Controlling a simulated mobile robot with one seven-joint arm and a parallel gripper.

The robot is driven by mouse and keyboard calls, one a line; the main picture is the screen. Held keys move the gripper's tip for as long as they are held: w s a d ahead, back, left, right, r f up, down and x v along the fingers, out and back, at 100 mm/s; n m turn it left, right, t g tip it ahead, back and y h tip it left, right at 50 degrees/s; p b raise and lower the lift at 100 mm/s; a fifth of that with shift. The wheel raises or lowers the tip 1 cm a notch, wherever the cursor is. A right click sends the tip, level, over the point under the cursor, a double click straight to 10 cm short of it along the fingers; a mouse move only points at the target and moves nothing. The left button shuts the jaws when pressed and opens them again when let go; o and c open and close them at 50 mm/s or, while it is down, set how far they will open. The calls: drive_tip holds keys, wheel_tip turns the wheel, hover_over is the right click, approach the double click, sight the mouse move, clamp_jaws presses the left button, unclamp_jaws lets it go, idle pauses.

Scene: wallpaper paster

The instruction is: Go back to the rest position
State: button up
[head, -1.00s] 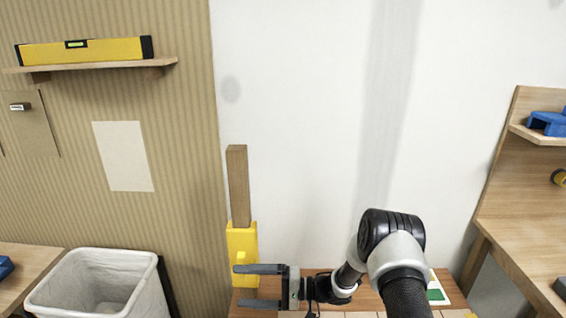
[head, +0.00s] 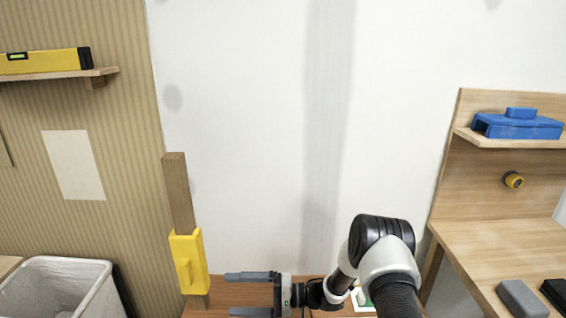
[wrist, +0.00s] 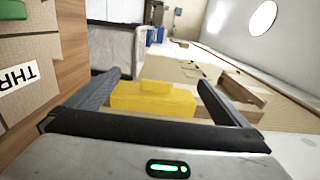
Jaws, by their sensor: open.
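My gripper (head: 232,294) is open and empty, low in the middle of the head view, with its fingers pointing left. A yellow block with a raised grip (head: 188,264) sits on an upright wooden strip (head: 178,190) left of the fingertips, with a small gap in the picture. In the wrist view the yellow block (wrist: 155,99) appears between the two open fingers (wrist: 158,80), beyond the palm. My arm reaches in from the lower right and hides part of the table.
A wooden table (head: 230,288) lies under my gripper. A white-lined bin (head: 55,288) stands at lower left, beside a striped wall. A wooden bench (head: 500,245) with a grey block (head: 522,299) and a shelf holding a blue tool (head: 518,125) is at right. A yellow level (head: 45,61) rests on the left shelf.

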drive_tip(key=w+d+r+t+h, duration=0.3)
drive_tip(key=w+r+t, duration=0.1)
drive_tip(key=w+r, duration=0.3)
drive_tip(key=w+d+r+t+h, duration=0.3)
drive_tip(key=w+r+t, duration=0.1)
drive_tip(key=w+r, duration=0.3)
drive_tip(key=d+r+t+h, duration=0.4)
drive_tip(key=d+r+h, duration=0.3)
drive_tip(key=d+r, duration=0.45)
drive_tip(key=s+d+r+m+g+h, duration=0.1)
drive_tip(key=s+d+r+h, duration=0.3)
drive_tip(key=s, duration=0.4)
drive_tip(key=s+d+r+g+h, duration=0.1)
drive_tip(key=s+d+r+h, duration=0.1)
drive_tip(key=s+d+r, duration=0.45)
drive_tip(key=s+a+f+n+g+y, duration=0.1)
drive_tip(key=s+f+g, duration=0.15)
drive_tip(key=s, duration=1.05)
drive_tip(key=s+a+f+g, duration=0.1)
drive_tip(key=s+f+g, duration=0.15)
drive_tip(key=s, duration=1.05)
wheel_tip(320, 180, up, 23)
drive_tip(key=p, duration=2.3)
drive_tip(key=shift+w+f+t, duration=0.2)
drive_tip(key=shift+w+t, duration=0.05)
drive_tip(key=shift+t, duration=0.05)
